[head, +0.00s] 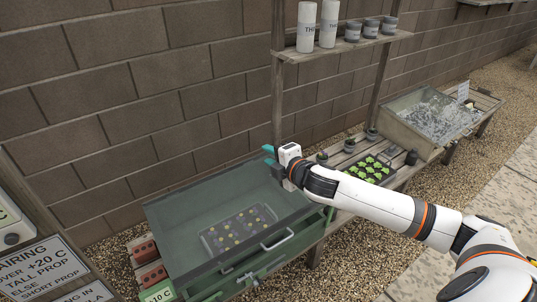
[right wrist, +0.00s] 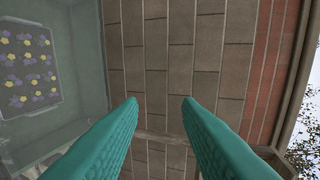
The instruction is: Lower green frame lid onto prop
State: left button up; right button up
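The green frame (head: 180,271) stands on a slatted bench, with its glazed lid (head: 172,222) over it. A metal handle (head: 277,240) shows near the lid's front edge. Through the glass I see a tray of yellow and purple flowers (head: 240,230); it also shows in the right wrist view (right wrist: 27,65). I cannot tell how far the lid is raised, and no prop is clearly visible. My right gripper (head: 268,155) is at the frame's back right corner, by the wall. In the right wrist view its teal fingers (right wrist: 160,104) are apart with nothing between them.
Two red bricks (head: 145,250) lie left of the frame, above a green temperature tag (head: 158,292). An airing sign (head: 45,272) stands at lower left. A seedling tray (head: 368,169) is on the bench to the right, under a shelf (head: 345,46) with jars. A brick wall (head: 120,110) runs behind.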

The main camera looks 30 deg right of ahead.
jog(key=shift+w, duration=0.1)
jog(key=s+a+f+m+g+h, duration=0.1)
jog(key=s+a+f+m+g, duration=0.3)
jog(key=s+a+f+m, duration=0.55)
jog(key=s+a+f+m+g, duration=0.1)
jog(key=s+f+m+g, duration=0.3)
jog(key=s, duration=0.8)
jog(key=s+a+f+m+g, duration=0.1)
jog(key=s+f+m+g, duration=0.3)
jog(key=s, duration=0.7)
notch_tip(320, 180, down, 28)
jog(key=s+b, duration=0.2)
jog(key=s+d+f+n+g, duration=0.1)
jog(key=s+d+f+g, duration=0.1)
jog(key=s+f, duration=1.4)
jog(key=shift+d+b, duration=0.35)
jog(key=shift+d, duration=0.15)
